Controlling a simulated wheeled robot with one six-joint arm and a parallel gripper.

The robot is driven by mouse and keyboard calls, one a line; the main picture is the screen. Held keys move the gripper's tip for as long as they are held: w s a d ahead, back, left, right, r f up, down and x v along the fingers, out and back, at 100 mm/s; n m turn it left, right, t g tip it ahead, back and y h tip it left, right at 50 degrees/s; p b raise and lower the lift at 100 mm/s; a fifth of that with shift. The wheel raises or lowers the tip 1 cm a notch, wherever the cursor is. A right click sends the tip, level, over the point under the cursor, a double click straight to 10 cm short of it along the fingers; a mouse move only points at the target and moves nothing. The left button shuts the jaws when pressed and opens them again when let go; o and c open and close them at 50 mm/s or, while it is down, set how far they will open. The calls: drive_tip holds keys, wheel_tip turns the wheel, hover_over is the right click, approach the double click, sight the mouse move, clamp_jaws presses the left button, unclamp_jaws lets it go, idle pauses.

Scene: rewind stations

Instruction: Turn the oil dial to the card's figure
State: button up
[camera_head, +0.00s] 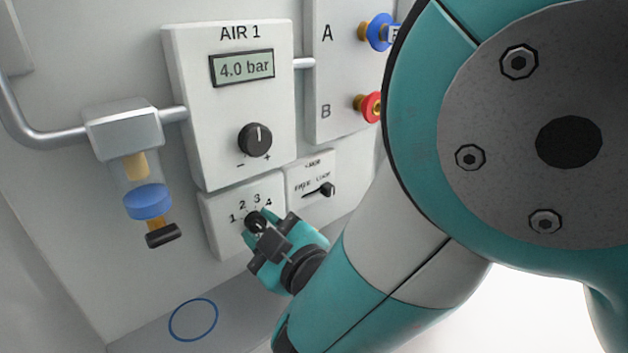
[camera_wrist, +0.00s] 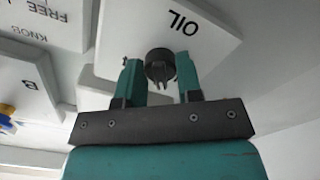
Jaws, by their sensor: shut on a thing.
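The black oil dial (camera_head: 254,218) sits on a white plate (camera_head: 218,235) with figures 1 to 4 around it, below the AIR 1 unit. In the wrist view the dial (camera_wrist: 160,60) is between my gripper's two teal fingers, and the plate reads OIL (camera_wrist: 183,21). My gripper (camera_head: 261,229) is shut on the dial from below right in the head view. My fingers cover part of the dial, so I cannot tell which figure its pointer faces. I see no card with a figure.
The AIR 1 unit (camera_head: 185,100) has a 4.0 bar display (camera_head: 243,68) and a black knob (camera_head: 255,140). A lever plate (camera_head: 296,175) is right of the oil plate. Blue (camera_head: 377,32) and red (camera_head: 371,106) fittings stick out upper right. A filter bowl (camera_head: 147,201) hangs left.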

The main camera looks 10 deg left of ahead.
drive_tip(key=n, duration=0.5)
drive_tip(key=shift+n, duration=0.4)
idle(0.3)
drive_tip(key=o, duration=0.9)
drive_tip(key=shift+o, duration=0.2)
